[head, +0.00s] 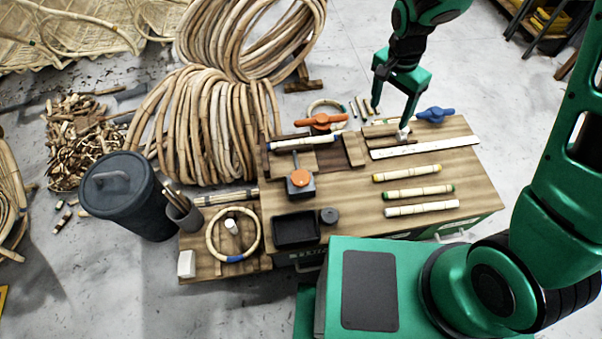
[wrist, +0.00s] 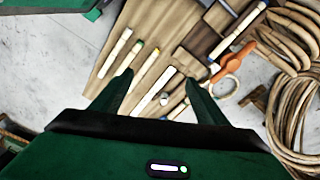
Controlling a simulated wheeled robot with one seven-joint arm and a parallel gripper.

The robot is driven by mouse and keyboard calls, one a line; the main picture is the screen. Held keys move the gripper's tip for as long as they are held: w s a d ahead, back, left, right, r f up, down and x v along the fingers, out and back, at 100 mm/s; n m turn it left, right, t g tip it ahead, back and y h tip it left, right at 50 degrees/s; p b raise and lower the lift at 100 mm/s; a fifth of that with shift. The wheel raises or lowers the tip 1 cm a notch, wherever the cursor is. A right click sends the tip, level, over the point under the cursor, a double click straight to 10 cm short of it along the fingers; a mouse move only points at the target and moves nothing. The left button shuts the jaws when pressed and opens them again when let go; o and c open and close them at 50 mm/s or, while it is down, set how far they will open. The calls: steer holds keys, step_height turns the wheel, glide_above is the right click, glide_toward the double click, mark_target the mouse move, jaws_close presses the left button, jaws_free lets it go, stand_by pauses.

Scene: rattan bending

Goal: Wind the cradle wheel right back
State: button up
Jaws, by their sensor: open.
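A blue three-armed wheel (head: 435,115) sits at the back right edge of the bench. An orange wheel (head: 320,121) of similar shape sits at the back left; it also shows in the wrist view (wrist: 231,68). I cannot tell which is the cradle wheel. Wooden cradle-like blocks (head: 380,131) lie between them, with a small pale piece (head: 403,133) at their right end. My gripper (head: 392,110) is open and empty, pointing down over the back of the bench, left of the blue wheel. Its two fingers also show apart in the wrist view (wrist: 158,80).
The wooden bench (head: 345,215) holds several marked cane pieces (head: 413,192), a white rule (head: 425,147), a black tray (head: 296,230) and an orange-knobbed block (head: 300,182). Cane coils (head: 205,125) stand left.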

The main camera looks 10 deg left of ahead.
steer(key=a+f, duration=0.9)
steer(key=a, duration=0.3)
steer(key=m+y, duration=0.1)
steer(key=m, duration=0.1)
glide_toward(300, 177)
steer(key=f, duration=0.8)
steer(key=shift+w+f, duration=0.1)
steer(key=shift+w, duration=0.1)
steer(key=c, duration=1)
